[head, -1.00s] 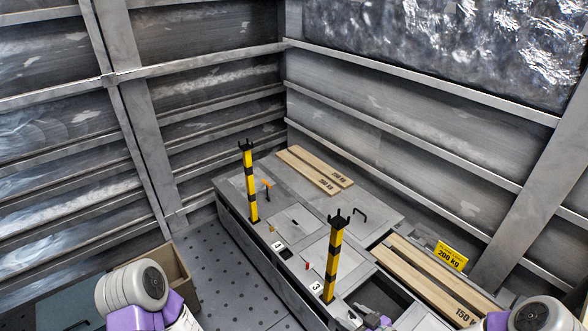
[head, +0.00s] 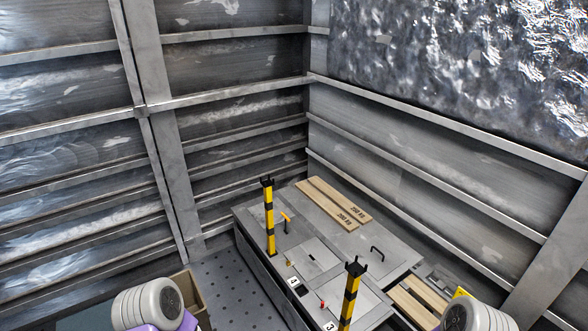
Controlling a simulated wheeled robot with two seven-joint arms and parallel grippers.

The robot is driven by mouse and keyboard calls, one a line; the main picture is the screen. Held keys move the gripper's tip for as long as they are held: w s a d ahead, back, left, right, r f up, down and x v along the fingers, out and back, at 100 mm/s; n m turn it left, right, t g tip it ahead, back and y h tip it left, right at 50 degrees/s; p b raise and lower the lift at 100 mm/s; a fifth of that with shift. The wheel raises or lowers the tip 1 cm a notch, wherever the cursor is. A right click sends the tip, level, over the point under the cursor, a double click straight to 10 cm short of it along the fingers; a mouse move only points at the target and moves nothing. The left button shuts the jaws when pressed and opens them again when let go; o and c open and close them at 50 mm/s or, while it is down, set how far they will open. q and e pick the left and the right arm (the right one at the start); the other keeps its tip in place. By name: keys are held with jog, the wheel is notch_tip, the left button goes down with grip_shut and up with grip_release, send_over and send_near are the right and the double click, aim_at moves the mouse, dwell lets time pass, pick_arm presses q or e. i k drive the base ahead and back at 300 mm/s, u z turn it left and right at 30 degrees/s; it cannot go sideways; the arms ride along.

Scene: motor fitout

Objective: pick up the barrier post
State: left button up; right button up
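Two yellow and black striped barrier posts with dark forked tops stand upright on the grey bench. The far barrier post (head: 269,220) is near the plate marked 4. The near barrier post (head: 350,295) is by the plate marked 3, its foot close to the bottom edge of the picture. Parts of both my arms show at the bottom left and bottom right, with grey rounded joints. Neither gripper is in the picture, and nothing visible touches either post.
More planks (head: 415,302) lie at right. A brown box (head: 192,296) stands at lower left. Ribbed metal walls close off the back.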

aim_at(266, 185)
jog(key=k, duration=0.6)
jog(key=u, duration=0.9)
jog(key=i, duration=1.3)
jog(key=z, duration=0.3)
jog(key=i, duration=1.1)
jog(key=z, duration=0.8)
